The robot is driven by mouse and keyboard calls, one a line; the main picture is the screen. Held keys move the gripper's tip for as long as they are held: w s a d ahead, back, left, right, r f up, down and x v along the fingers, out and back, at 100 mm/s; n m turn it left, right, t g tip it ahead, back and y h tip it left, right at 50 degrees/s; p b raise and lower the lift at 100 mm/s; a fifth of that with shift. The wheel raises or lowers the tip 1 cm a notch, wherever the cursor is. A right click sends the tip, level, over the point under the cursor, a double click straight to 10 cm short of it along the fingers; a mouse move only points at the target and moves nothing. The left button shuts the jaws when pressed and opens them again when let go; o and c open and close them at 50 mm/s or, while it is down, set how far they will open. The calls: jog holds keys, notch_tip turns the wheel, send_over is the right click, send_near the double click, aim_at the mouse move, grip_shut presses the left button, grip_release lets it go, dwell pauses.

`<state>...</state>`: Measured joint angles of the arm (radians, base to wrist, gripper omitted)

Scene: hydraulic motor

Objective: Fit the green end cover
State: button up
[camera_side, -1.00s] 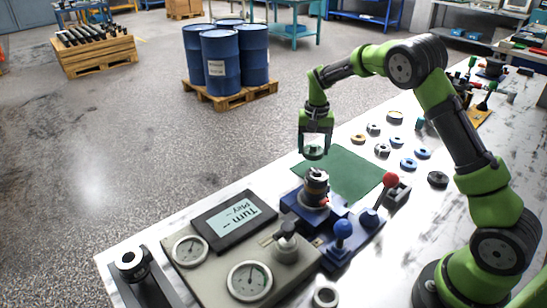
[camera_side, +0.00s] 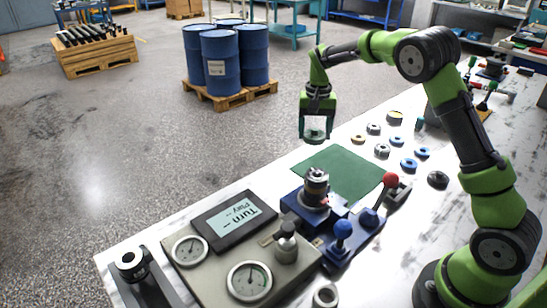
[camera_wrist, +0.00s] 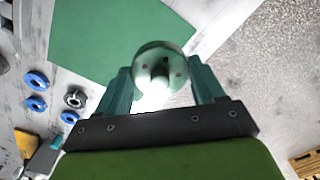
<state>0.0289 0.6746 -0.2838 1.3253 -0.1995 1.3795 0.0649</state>
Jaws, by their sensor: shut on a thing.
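My gripper (camera_side: 315,134) is shut on the green end cover (camera_side: 314,135), a small round pale-green disc, and holds it in the air above and behind the motor. The motor is not in the wrist view.
A green mat (camera_side: 345,170) lies behind the fixture. Several rings and nuts, among them a blue ring (camera_side: 409,164), lie to its right. A red-knobbed lever (camera_side: 390,181), a blue-knobbed lever (camera_side: 342,230) and a gauge panel (camera_side: 225,265) stand close to the motor.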

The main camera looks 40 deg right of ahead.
jog(key=shift+r, duration=0.4)
jog(key=shift+a, duration=0.1)
jog(key=shift+w+a+r+n, duration=0.15)
jog(key=shift+a+r+n, duration=0.15)
jog(key=shift+a+r, duration=0.85)
jog(key=s+a+r+n, duration=0.2)
jog(key=s+a+r, duration=0.1)
jog(key=a, duration=0.2)
jog(key=r+n, duration=0.1)
jog(key=n, duration=0.2)
send_over(317, 172)
jog(key=shift+w, duration=0.1)
jog(key=shift+f, duration=1.95)
jog(key=shift+f, duration=1.05)
